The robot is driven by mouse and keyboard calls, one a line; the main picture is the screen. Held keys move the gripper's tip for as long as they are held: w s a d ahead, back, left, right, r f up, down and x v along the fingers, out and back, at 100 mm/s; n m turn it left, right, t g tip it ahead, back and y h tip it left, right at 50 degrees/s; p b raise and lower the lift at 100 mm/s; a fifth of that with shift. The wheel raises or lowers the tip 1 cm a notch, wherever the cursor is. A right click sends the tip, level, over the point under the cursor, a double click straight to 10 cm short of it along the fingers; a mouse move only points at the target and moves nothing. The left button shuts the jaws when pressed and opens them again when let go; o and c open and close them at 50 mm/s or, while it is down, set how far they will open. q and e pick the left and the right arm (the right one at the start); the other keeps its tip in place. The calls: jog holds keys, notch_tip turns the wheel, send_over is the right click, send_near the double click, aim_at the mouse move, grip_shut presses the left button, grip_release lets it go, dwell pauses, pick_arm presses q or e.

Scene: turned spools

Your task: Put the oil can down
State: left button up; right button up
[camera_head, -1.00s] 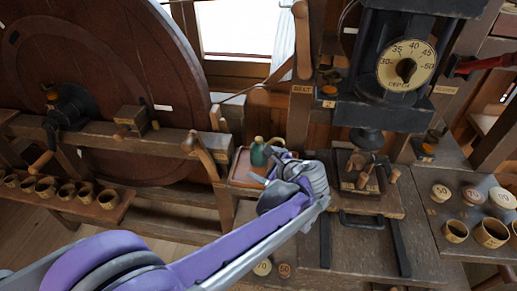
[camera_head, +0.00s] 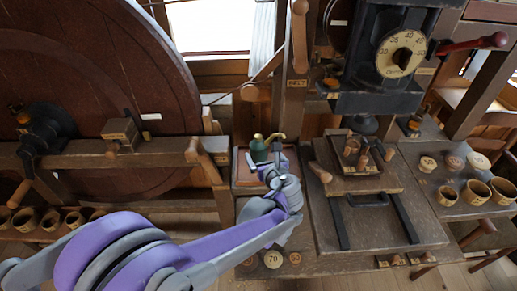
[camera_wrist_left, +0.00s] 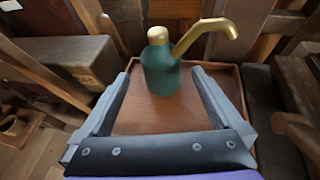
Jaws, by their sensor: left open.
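The oil can (camera_head: 258,150), dark green with a brass cap and spout, stands upright on a shallow reddish-brown tray (camera_head: 236,168) left of the machine bench. In the left wrist view the can (camera_wrist_left: 160,75) stands toward the tray's back (camera_wrist_left: 232,85), its spout pointing right. My left gripper (camera_head: 266,165) is open, its jaws in front of the can. In the wrist view the fingers (camera_wrist_left: 163,78) are spread to either side of the can's lower part, with visible gaps. Whether the fingertips reach beside it is unclear. My right gripper is not in view.
A board with several wooden pegs (camera_head: 350,178) and the dial machine (camera_head: 401,54) stand right of the tray. Several small cups (camera_head: 476,192) are at the right. A big wooden wheel (camera_head: 85,70) and a wooden lever (camera_head: 205,160) are at the left.

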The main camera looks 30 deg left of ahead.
aim_at(261, 152)
pick_arm(q)
jog(key=x, duration=0.4)
jog(key=shift+d, duration=0.1)
jog(key=shift+w+a+f, duration=0.15)
jog(key=shift+w+a, duration=0.15)
jog(key=shift+a, duration=0.1)
jog(key=x, duration=0.4)
jog(key=shift+w+a+f+p, duration=0.2)
jog(key=shift+w+p, duration=0.1)
jog(key=shift+p, duration=0.1)
jog(key=shift+s+d, duration=0.1)
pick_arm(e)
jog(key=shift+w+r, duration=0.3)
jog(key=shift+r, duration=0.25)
pick_arm(q)
jog(key=shift+c, duration=1.1)
grip_shut()
notch_tip(261, 152, up, 10)
jog(key=shift+r+p, duration=0.1)
jog(key=shift+p, duration=0.2)
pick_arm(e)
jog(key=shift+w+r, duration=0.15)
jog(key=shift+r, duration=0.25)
